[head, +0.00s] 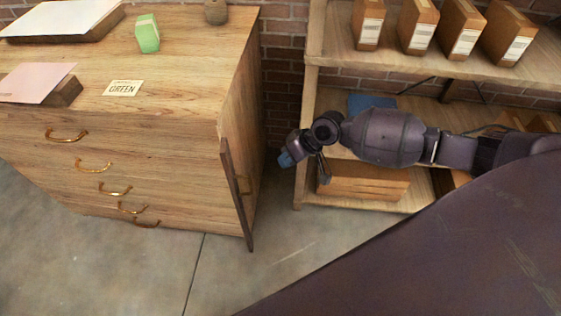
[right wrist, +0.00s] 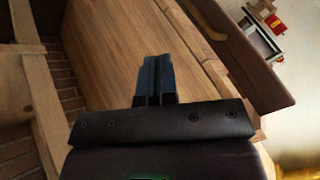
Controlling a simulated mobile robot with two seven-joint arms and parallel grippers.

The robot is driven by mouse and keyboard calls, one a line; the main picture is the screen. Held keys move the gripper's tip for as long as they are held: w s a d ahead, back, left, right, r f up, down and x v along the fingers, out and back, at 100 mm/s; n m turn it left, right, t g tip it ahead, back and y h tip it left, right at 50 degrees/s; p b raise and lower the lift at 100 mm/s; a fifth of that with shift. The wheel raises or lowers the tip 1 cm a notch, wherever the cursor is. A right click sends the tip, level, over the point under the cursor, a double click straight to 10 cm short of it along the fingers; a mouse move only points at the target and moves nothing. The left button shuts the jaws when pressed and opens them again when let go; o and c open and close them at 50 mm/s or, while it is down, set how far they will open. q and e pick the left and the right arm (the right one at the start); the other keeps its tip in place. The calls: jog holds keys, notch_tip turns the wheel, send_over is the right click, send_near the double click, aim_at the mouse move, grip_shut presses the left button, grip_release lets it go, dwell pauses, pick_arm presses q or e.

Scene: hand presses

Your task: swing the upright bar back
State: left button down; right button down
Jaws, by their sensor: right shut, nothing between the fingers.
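The upright bar (head: 236,200) is a long dark brown strip at the front right edge of the wooden drawer cabinet (head: 150,140). It runs from below the cabinet top down towards the floor. In the right wrist view the bar (right wrist: 243,50) crosses the upper right, beside the pale wooden panel. My right gripper (head: 287,159) is to the right of the bar and cabinet, apart from the bar. Its blue-grey fingers (right wrist: 155,78) are shut together and empty. My left gripper is in neither view.
A wooden shelf unit (head: 312,130) with several boxes stands right of the cabinet, with my right arm before it. The floor (head: 215,275) ahead is clear.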

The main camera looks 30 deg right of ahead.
jog(key=w+a+f, duration=0.1)
jog(key=a+f, duration=0.5)
jog(key=a, duration=0.2)
jog(key=shift+a+m, duration=0.2)
jog(key=shift+m, duration=0.1)
dwell(0.6)
jog(key=shift+w+f+p, duration=0.1)
jog(key=shift+p, duration=0.25)
